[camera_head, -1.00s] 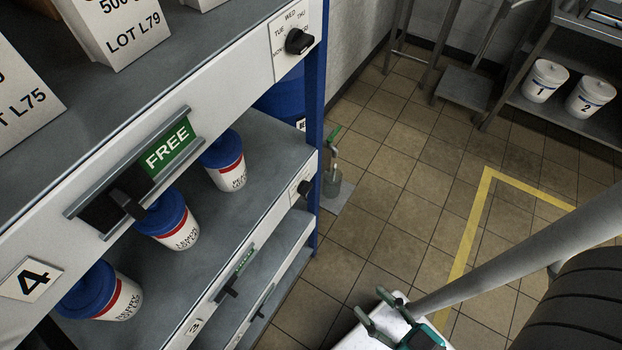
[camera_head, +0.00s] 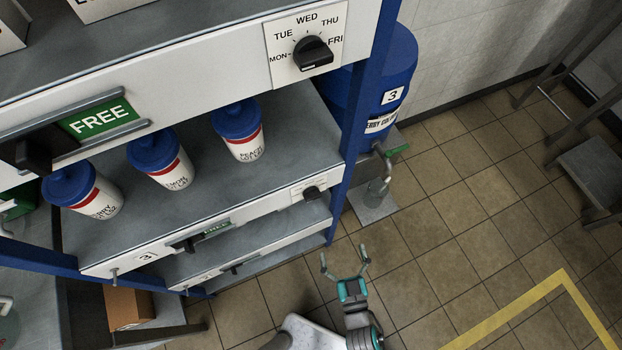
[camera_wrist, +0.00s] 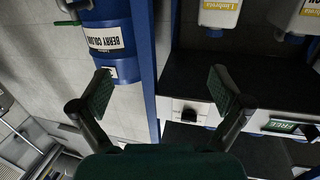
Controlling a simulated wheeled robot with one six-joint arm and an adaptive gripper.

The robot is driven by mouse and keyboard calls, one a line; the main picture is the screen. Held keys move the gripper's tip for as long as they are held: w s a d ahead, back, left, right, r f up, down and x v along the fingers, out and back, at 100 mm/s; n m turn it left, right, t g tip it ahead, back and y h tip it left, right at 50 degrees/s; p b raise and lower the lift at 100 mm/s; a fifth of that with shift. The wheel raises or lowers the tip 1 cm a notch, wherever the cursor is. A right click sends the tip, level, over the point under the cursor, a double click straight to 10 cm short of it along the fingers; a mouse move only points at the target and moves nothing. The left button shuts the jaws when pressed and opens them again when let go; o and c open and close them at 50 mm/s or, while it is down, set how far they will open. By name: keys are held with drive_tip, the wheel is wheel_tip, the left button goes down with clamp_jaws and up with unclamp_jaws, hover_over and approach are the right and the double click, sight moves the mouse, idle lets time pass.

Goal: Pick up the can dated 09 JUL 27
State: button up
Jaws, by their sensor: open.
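Three white cans with blue lids and a red band stand in a row on the shelf below the FREE sign: a left can (camera_head: 95,199), a middle can (camera_head: 170,170) and a right can (camera_head: 244,142). Their small print is too small to read, so I cannot tell which is dated 09 JUL 27. My gripper (camera_head: 345,262) is open and empty, low over the floor in front of the rack and apart from the cans. In the wrist view my gripper (camera_wrist: 162,92) has nothing between its fingers.
A blue rack post (camera_head: 352,130) stands right of the cans. Behind it is a blue drum (camera_head: 390,70) marked 3, with a tap and a glass jar (camera_head: 377,191). A day dial (camera_head: 313,53) is on the upper shelf front. The tiled floor (camera_head: 440,240) at right is open.

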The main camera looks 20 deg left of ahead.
drive_tip(key=w+a+f+n+g+y, duration=0.1)
drive_tip(key=w+a, duration=0.3)
drive_tip(key=a, duration=0.4)
drive_tip(key=w+a+n+g+y, duration=0.1)
drive_tip(key=w+a, duration=0.3)
drive_tip(key=a, duration=0.5)
drive_tip(key=w+a+f+n+g+y, duration=0.1)
drive_tip(key=w+a+y, duration=0.1)
drive_tip(key=a, duration=0.6)
drive_tip(key=shift+w+a+f+n+g+y, duration=0.2)
drive_tip(key=shift+w+f+n+g+y, duration=0.15)
drive_tip(key=shift+w, duration=0.55)
drive_tip(key=c, duration=1.2)
drive_tip(key=shift+a+r, duration=0.1)
drive_tip(key=shift+r, duration=0.15)
drive_tip(key=c, duration=0.3)
